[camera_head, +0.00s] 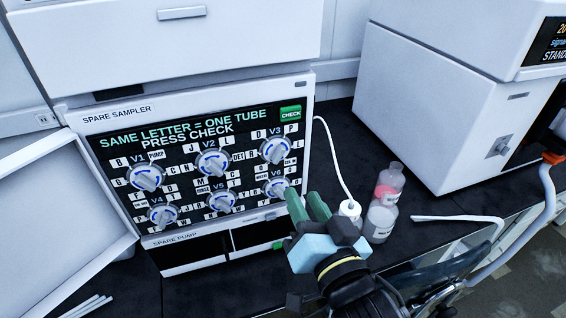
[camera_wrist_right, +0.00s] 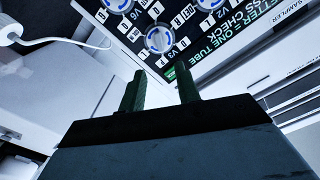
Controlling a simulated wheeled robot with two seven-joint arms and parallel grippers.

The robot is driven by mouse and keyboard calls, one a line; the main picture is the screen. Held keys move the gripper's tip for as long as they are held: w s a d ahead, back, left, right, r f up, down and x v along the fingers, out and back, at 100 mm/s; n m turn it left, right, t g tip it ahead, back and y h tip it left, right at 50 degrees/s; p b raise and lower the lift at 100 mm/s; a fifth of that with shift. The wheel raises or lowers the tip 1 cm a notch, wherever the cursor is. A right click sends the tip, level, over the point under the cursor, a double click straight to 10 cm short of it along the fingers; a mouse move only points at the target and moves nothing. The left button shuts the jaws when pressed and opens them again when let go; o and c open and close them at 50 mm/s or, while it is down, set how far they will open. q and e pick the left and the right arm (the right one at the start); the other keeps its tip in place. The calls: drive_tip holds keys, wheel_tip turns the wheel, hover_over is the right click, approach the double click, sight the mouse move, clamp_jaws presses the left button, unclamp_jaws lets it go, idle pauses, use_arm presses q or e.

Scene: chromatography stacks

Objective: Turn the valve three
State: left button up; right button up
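Valve V3 (camera_head: 275,150) is a round grey knob with a blue ring, at the upper right of the sampler's black panel (camera_head: 222,139). It also shows in the right wrist view (camera_wrist_right: 159,40), just beyond the fingertips. My right gripper (camera_head: 305,198) has two green fingers, apart with nothing between them. In the head view it is below and to the right of V3, with its fingertips close to valve V6 (camera_head: 277,187). In the right wrist view the gap between the fingers (camera_wrist_right: 160,70) faces V3 without touching it. My left gripper is not in view.
Other similar knobs, V1 (camera_head: 146,176), V2 (camera_head: 212,162), V4 (camera_head: 162,214) and V5 (camera_head: 222,201), share the panel. A green CHECK button (camera_head: 290,114) is above V3. Bottles (camera_head: 380,222) and a white cable (camera_head: 336,165) stand close to the right of the gripper.

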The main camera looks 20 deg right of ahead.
sight(281, 156)
drive_tip(key=w+p, duration=0.1)
drive_tip(key=w, duration=1)
drive_tip(key=shift+w+a, duration=0.1)
drive_tip(key=shift+a, duration=0.05)
clamp_jaws()
